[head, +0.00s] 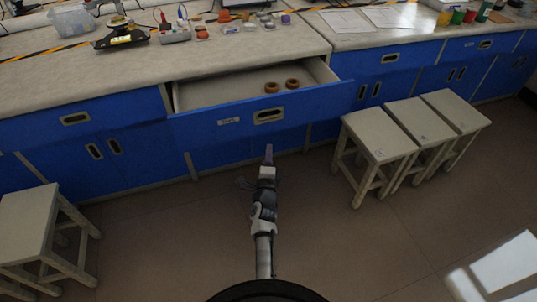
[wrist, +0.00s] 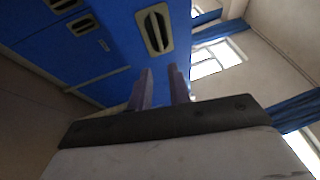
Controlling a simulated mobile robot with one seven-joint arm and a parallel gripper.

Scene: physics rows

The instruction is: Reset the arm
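My arm reaches forward over the floor, and my gripper (head: 268,150) is in front of the open drawer (head: 205,124), below its handle (head: 269,115). In the wrist view my gripper (wrist: 161,70) shows two fingers with a gap between them and nothing in the gap. The drawer handle (wrist: 155,29) is above the fingertips there, apart from them. Two small brown rings, one (head: 271,87) beside the other (head: 292,84), lie inside the drawer.
Blue cabinets with a pale worktop (head: 100,83) run across the back, bearing tools and a clear bin (head: 72,21). A stool (head: 28,223) stands at left and several stools (head: 380,135) at right. The floor (head: 165,235) around my arm is clear.

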